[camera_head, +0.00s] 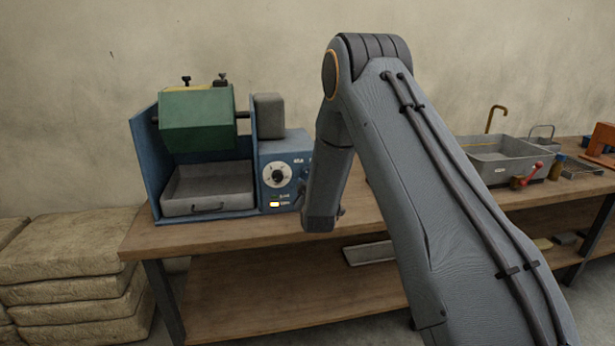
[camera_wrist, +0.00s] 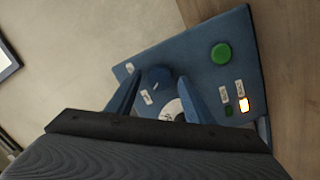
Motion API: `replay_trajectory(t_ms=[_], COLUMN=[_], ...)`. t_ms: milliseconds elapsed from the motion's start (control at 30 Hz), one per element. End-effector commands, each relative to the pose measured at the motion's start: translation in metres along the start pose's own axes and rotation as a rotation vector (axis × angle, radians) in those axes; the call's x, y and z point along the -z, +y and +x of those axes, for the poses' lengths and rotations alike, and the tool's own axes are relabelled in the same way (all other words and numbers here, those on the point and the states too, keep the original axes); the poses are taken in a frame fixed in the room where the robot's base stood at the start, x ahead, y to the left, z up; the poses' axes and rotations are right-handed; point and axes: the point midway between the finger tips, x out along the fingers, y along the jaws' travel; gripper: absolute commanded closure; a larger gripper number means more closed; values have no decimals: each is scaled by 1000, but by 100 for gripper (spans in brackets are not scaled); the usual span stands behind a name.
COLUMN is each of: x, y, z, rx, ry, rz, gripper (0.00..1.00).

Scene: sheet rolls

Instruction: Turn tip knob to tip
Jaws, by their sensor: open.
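The blue control panel (camera_head: 288,160) is on the right of the tumbler machine on the bench. It has a white dial (camera_head: 277,175), which is partly hidden in the wrist view (camera_wrist: 172,110). In the wrist view a round blue knob (camera_wrist: 156,77) with a small pale mark sits on the panel. Small labels beside it are too blurred to read. My gripper (camera_wrist: 160,80) is open, with its two blue-looking fingers pointing at the panel on either side of this knob. I cannot tell whether they touch it. In the head view my arm hides the panel's right part.
A green drum (camera_head: 197,119) hangs above a grey tray (camera_head: 207,190). The panel also bears a green button (camera_wrist: 221,54) and a lit yellow lamp (camera_wrist: 244,103). A sink (camera_head: 500,160) stands to the right on the wooden bench (camera_head: 190,236). Stacked sacks (camera_head: 62,256) lie left.

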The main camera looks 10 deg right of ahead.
Motion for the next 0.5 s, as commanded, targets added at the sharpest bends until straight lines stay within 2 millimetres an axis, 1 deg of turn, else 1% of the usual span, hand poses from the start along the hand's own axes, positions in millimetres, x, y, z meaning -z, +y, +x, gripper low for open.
replay_trajectory(t_ms=[67, 100, 267, 300, 333, 500], x=[0, 0, 0, 0, 0, 0], y=[0, 0, 0, 0, 0, 0], z=[0, 0, 0, 0, 0, 0], rx=[0, 0, 0, 0, 0, 0], ry=[0, 0, 0, 0, 0, 0], rz=[0, 0, 0, 0, 0, 8], gripper=[53, 56, 83, 90, 94, 94])
